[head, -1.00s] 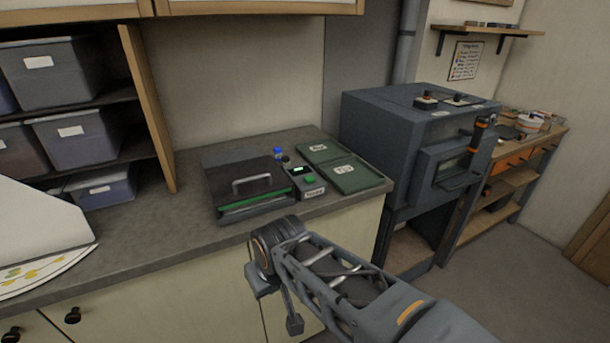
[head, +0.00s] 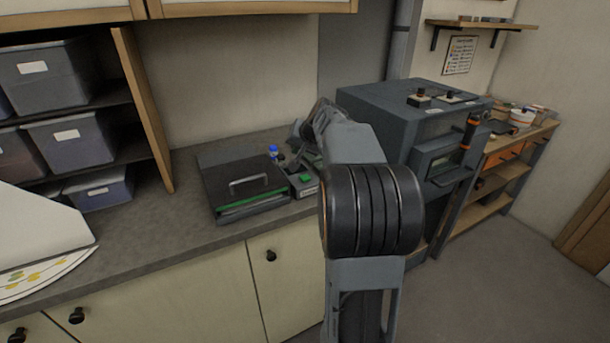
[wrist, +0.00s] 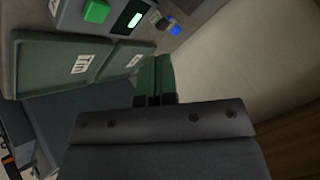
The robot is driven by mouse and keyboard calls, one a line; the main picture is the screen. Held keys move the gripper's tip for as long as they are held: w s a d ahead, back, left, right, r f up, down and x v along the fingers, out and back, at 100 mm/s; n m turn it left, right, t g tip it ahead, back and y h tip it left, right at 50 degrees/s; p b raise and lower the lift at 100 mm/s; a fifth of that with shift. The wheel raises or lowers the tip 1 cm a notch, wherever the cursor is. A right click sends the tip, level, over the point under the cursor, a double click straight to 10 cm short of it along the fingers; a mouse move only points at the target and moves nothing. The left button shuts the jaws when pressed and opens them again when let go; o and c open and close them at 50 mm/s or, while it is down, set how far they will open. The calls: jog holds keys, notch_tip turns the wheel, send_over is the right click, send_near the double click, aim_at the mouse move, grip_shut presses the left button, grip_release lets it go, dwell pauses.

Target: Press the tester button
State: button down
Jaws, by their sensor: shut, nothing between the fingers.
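The tester (head: 308,187) is a small grey box on the counter with a green button (head: 304,178) on top. In the wrist view the tester (wrist: 116,30) shows at the top, with its green button (wrist: 96,11) and a lit display (wrist: 134,20). My gripper (wrist: 155,62) is shut and empty. Its fingertips appear off to the side of the tester, apart from the button, over or near the green trays. In the head view my arm reaches over the counter and hides part of the tester's surroundings; the fingertips are hard to make out there.
A blue-capped bottle (head: 273,153) is behind. A large grey kiln-like box (head: 440,130) stands to the right.

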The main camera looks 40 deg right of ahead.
aim_at(307, 177)
jog(key=shift+m+t, duration=0.3)
jog(key=shift+m, duration=0.1)
jog(key=d, duration=0.2)
jog(key=w+d, duration=0.1)
jog(key=d, duration=0.1)
jog(key=shift+r, duration=0.35)
jog(key=shift+f, duration=0.15)
notch_tip(307, 177, down, 9)
jog(key=b, duration=0.6)
jog(key=shift+r+b, duration=0.2)
jog(key=shift+b, duration=0.2)
jog(key=shift+f, duration=0.1)
dwell(1.0)
jog(key=shift+f+b, duration=0.3)
jog(key=shift+b, duration=0.15)
jog(key=shift+f+b, duration=0.55)
dwell(0.6)
jog(key=shift+r, duration=0.2)
jog(key=shift+r+p, duration=0.7)
jog(key=shift+r, duration=0.1)
